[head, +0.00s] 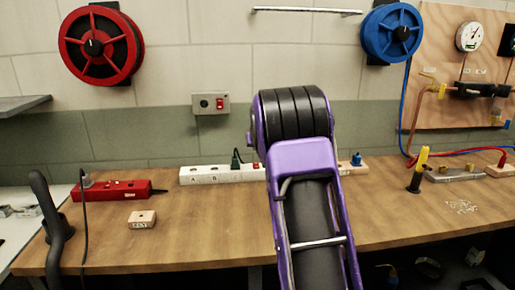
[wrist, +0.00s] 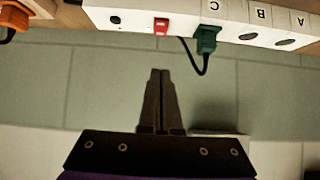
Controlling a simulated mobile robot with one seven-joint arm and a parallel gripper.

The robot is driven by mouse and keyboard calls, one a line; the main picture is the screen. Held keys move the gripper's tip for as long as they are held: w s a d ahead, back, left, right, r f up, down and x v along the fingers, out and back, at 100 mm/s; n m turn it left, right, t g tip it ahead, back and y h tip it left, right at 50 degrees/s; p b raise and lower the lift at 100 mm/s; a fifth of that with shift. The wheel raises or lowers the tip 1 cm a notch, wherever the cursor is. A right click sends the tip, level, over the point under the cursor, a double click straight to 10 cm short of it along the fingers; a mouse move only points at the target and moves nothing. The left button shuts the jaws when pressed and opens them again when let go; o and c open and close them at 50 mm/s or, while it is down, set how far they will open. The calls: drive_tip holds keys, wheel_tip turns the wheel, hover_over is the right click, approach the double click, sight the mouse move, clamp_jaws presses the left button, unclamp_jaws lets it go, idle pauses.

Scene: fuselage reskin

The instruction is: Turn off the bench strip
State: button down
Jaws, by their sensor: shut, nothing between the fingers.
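The white power strip (head: 205,174), which I take to be the bench strip, lies along the back of the bench. It has sockets marked A, B and C, with a green plug (wrist: 207,40) in C. Its small red switch (wrist: 161,26) shows near the strip's end in the wrist view; it also shows beside my arm in the head view (head: 256,166). My gripper (wrist: 160,72) is shut and empty. In the wrist picture its tips point at the red switch, with a visible gap. My arm hides the gripper and part of the strip in the head view.
A red power strip (head: 125,190) with a corded plug lies at the left. A small wooden block (head: 142,219) sits in front of it. A wall box (head: 211,103) with a red switch hangs above. A yellow-handled tool (head: 420,168) stands at the right.

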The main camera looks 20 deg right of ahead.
hover_over(255, 166)
drive_tip(key=f, duration=0.4)
drive_tip(key=shift+s, duration=0.3)
wheel_tip(255, 166, down, 2)
drive_tip(key=shift+f, duration=0.2)
drive_tip(key=shift+w+f+b, duration=0.1)
drive_tip(key=shift+f+b, duration=0.2)
drive_tip(key=shift+f, duration=0.2)
drive_tip(key=shift+f, duration=0.25)
drive_tip(key=shift+w+d+r, duration=0.1)
drive_tip(key=shift+w, duration=0.1)
